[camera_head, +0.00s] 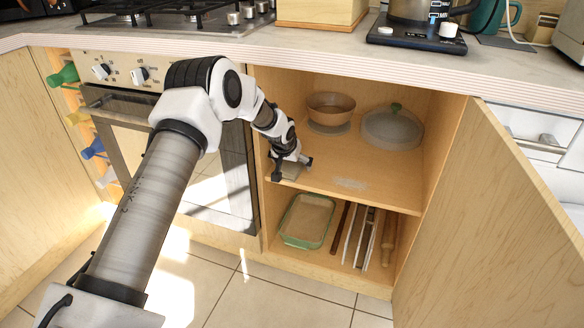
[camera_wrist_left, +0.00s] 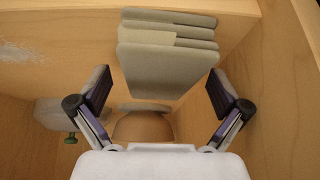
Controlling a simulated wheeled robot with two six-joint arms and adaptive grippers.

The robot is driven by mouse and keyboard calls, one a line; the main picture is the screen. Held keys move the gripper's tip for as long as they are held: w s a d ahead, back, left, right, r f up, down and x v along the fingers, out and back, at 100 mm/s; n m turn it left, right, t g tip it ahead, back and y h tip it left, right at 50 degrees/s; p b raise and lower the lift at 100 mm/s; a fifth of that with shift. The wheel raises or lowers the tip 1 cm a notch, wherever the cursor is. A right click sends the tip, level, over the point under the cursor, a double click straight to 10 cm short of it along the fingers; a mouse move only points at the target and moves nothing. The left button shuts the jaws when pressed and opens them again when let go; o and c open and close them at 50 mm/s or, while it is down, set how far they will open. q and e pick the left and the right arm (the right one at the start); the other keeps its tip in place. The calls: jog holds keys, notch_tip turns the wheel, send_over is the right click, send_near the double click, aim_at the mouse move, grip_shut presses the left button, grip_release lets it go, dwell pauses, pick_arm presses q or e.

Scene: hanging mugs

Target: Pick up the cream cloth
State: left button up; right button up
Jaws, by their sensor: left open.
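The cream cloth (camera_head: 289,172) lies folded in a thick stack on the cupboard's upper shelf, near its front left edge. In the left wrist view the cloth (camera_wrist_left: 165,65) looks grey-beige, with its folded layers at the top middle. My left gripper (camera_head: 292,168) reaches into the cupboard at the cloth. In the left wrist view my left gripper (camera_wrist_left: 158,92) is open, its fingers apart to either side of the cloth's near end. I cannot tell whether they touch it. The gripper partly hides the cloth in the head view. My right gripper is not in view.
Behind on the shelf (camera_head: 350,185) stand a brown bowl (camera_head: 331,104) and a glass lid (camera_head: 392,128). The cupboard's left wall is close to my gripper. Below are a green baking dish (camera_head: 307,221) and upright trays. The open door (camera_head: 490,220) is at right.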

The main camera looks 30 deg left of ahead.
pick_arm(q)
jog(key=shift+f, duration=0.25)
jog(key=c, duration=1.3)
jog(key=shift+o, duration=0.2)
jog(key=shift+r+b, duration=0.1)
jog(key=shift+b, duration=0.2)
notch_tip(320, 180, up, 7)
jog(key=p, duration=0.4)
jog(key=shift+d+r, duration=0.15)
jog(key=w+d+p, duration=0.1)
jog(key=w+d, duration=0.1)
jog(key=d, duration=0.7)
jog(key=w+d+p, duration=0.1)
jog(key=w+d, duration=0.1)
jog(key=d, duration=0.8)
jog(key=shift+w+p, duration=0.35)
